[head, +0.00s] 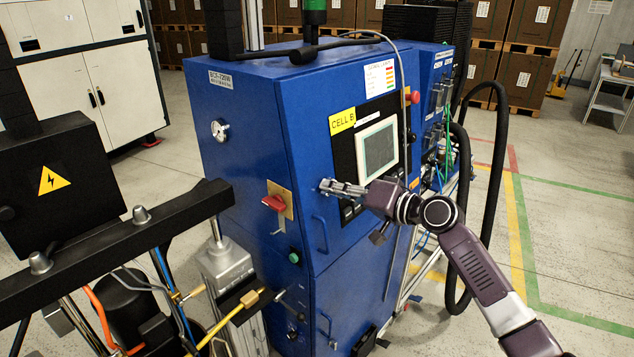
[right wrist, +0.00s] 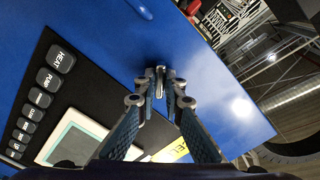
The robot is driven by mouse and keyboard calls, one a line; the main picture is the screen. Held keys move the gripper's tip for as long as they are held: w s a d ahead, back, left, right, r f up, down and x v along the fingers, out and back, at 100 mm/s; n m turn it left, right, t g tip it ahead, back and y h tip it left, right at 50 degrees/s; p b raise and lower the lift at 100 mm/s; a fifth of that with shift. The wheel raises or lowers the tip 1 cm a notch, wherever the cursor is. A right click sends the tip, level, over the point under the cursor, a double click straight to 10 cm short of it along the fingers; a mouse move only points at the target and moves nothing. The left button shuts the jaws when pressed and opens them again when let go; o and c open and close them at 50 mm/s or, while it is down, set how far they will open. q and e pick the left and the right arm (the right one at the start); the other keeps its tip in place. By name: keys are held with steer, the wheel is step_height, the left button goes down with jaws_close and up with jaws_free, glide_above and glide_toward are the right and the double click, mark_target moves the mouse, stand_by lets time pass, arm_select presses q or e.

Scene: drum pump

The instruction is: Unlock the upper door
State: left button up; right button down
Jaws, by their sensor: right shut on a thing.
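The upper door (head: 335,245) is the blue front panel of the cabinet, with a blue bow handle (head: 321,234) near its left edge. It looks closed. My right gripper (head: 328,187) is at the upper left of this door, level with the bottom of the control panel. In the right wrist view, its fingers (right wrist: 161,92) are shut on a small grey metal piece (right wrist: 160,80) at the blue surface. The fingers hide much of this piece, so I cannot tell if it is a key or a latch. My left gripper is not in view.
A red rotary switch (head: 274,203) and a green button (head: 294,257) sit left of the door. The touchscreen (head: 378,148) is right of my gripper. A black hose (head: 497,170) loops at the right. A black beam (head: 120,240) crosses the lower left. Floor is free at right.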

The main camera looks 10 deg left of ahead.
steer(key=shift+m+p, duration=1)
steer(key=shift+m, duration=0.1)
steer(key=m+p, duration=0.4)
stand_by(0.4)
